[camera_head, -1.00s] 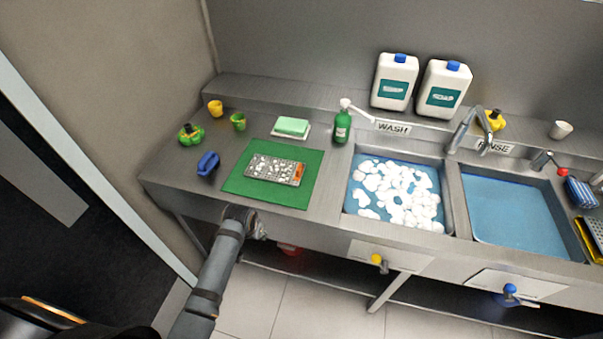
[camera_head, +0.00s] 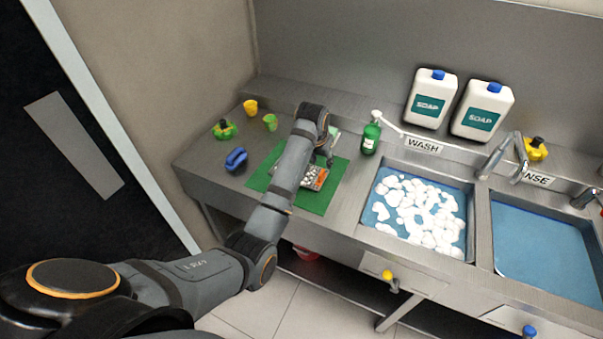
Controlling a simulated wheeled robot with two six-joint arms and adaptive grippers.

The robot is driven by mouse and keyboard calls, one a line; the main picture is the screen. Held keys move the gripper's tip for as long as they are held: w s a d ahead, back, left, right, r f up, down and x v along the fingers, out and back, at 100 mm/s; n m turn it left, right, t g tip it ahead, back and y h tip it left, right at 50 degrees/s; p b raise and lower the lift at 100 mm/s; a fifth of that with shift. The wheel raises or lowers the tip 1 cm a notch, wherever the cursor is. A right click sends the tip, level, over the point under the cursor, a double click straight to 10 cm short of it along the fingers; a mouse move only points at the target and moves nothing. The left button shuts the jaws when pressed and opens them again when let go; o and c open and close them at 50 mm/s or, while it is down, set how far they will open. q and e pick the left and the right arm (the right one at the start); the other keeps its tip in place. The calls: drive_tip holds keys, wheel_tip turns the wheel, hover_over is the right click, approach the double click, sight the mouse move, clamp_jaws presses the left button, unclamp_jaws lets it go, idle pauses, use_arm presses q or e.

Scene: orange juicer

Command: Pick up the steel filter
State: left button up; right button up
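The steel filter (camera_head: 314,178) is a flat grey piece with pale bits on it and an orange end. It lies on the green mat (camera_head: 318,202) on the steel counter. My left arm crosses in front and hides much of it. My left gripper (camera_head: 328,158) is over the far part of the mat, just above or beside the filter. Its fingers are small and dark here, so I cannot tell whether they are open or touch the filter. My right gripper is not in view.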

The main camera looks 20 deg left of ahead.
sight(322, 172)
use_arm(q)
drive_tip(key=x, duration=0.3)
drive_tip(key=p+x, duration=0.1)
drive_tip(key=shift+w+a+f, duration=0.15)
drive_tip(key=shift+a+f, duration=0.15)
drive_tip(key=shift+w+d+f, duration=0.1)
drive_tip(key=shift+w+f, duration=0.05)
drive_tip(key=shift+f, duration=0.4)
drive_tip(key=p+x, duration=0.1)
drive_tip(key=x, duration=0.4)
drive_tip(key=c, duration=0.4)
clamp_jaws()
